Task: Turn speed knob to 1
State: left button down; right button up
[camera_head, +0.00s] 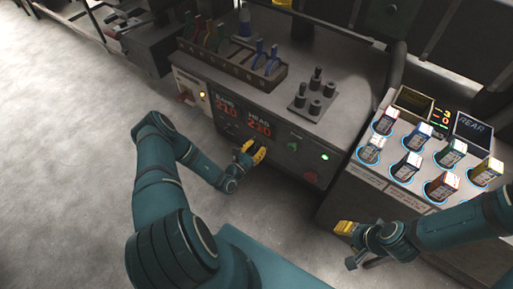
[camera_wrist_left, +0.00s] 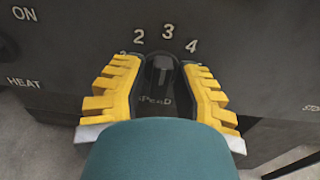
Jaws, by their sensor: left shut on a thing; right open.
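The black speed knob (camera_wrist_left: 161,72) sits on the dark machine front, between the yellow fingers of my left gripper (camera_wrist_left: 160,85). Its raised bar stands about upright, towards the 3. The numerals 2, 3 and 4 show around its top, and part of another mark shows at the left finger's tip. The lettering below the knob is partly covered. My left gripper (camera_head: 250,153) is shut on the knob, which it hides in the head view. My right gripper (camera_head: 346,228) is open and empty, in front of the right-hand cabinet.
The machine front has red digital displays (camera_head: 258,124), a green button (camera_head: 292,146) and a red button (camera_head: 310,177). A tool rack (camera_head: 226,66) and a plate with dark posts (camera_head: 314,98) stand on top. Small boxes (camera_head: 406,166) sit on the right cabinet. Floor (camera_head: 70,150) is clear at left.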

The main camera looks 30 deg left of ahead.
pick_arm(q)
jog(key=n, duration=0.7)
jog(key=shift+n, duration=0.4)
jog(key=n, duration=0.4)
jog(key=shift+d+b, duration=0.1)
jog(key=shift+b, duration=0.2)
jog(key=shift+w+r+n, duration=0.1)
jog(key=shift+n, duration=1.7)
jog(key=shift+d, duration=0.1)
jog(key=c, duration=0.9)
grip_release()
jog(key=shift+c, duration=0.2)
